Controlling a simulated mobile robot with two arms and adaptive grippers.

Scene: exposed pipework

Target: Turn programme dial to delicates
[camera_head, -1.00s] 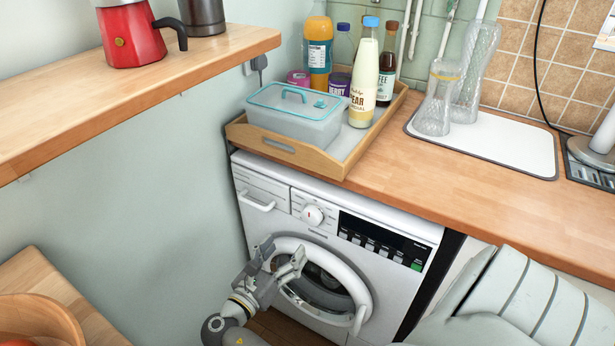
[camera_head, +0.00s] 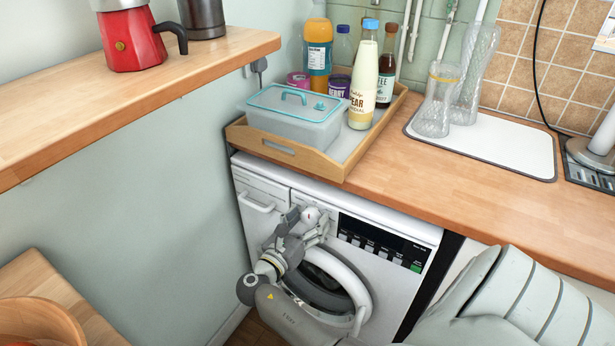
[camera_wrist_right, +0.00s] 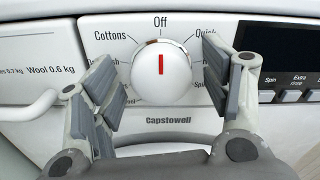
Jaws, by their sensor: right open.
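The white programme dial (camera_wrist_right: 161,72) is on the washing machine's (camera_head: 262,226) front panel. Its red mark points straight up at "Off" in the right wrist view. "Cottons" reads at the upper left and "Quick", partly covered, at the upper right. Lower labels are mostly hidden by my fingers, and I cannot read "delicates". My right gripper (camera_wrist_right: 163,88) is open, one finger on each side of the dial, with visible gaps on both sides. In the head view my right gripper (camera_head: 307,220) partly covers the dial (camera_head: 311,214). My left gripper is not in view.
The drawer handle (camera_wrist_right: 32,107) is left of the dial, and the black button panel (camera_head: 383,242) is to its right. The round door (camera_head: 325,290) lies below. The worktop (camera_head: 430,170) overhangs above, holding a wooden tray (camera_head: 284,152). A padded grey thing (camera_head: 530,305) is at lower right.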

